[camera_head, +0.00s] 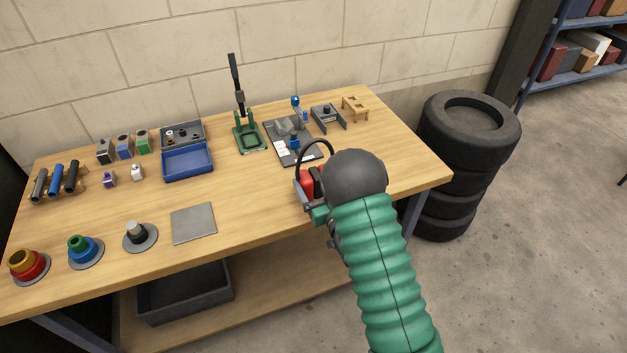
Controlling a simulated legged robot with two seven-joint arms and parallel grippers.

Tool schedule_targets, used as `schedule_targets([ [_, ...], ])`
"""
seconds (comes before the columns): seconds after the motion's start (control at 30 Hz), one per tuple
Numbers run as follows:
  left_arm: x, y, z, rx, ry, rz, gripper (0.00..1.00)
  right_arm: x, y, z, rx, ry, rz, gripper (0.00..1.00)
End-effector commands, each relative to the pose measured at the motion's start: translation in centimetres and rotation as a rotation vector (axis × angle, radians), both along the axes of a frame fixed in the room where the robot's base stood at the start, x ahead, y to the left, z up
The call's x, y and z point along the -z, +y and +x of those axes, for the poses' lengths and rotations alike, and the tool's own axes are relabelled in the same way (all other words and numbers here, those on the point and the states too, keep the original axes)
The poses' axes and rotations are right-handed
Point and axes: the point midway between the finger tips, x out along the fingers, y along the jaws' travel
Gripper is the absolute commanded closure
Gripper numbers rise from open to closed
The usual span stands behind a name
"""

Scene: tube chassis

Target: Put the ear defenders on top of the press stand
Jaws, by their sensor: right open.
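The ear defenders (306,183), with red cups and a black headband arching up, stand near the front right of the workbench. My right arm's dark wrist and green sleeve partly cover them. My right gripper (312,203) is open, right at the red cups. Whether its fingers are around the cups or touching them is hidden by the wrist. The press stand (249,138), green with an upright black lever, stands at the back middle of the bench, with nothing seen on it. My left gripper is not in view.
Behind the ear defenders lies a grey board (294,156) with parts and, right of it, a grey bracket (328,119) and a wooden stand (355,107). A blue tray (188,162) is left of the press stand. A grey plate (193,223) lies in front. Tires (465,160) stand at the right.

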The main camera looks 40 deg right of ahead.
Motion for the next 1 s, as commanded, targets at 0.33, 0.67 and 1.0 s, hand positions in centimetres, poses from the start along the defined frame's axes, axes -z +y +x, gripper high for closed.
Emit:
schedule_targets([
  [0.33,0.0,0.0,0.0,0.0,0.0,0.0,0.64,0.2,0.0,0.0,0.001,0.005,0.0,0.0],
  [0.67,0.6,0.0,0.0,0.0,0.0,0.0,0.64,0.3,1.5,-6.5,0.004,0.007,0.003,0.0],
  [1.0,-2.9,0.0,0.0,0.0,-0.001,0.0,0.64,-0.2,2.7,-11.5,0.001,0.008,0.002,0.0],
])
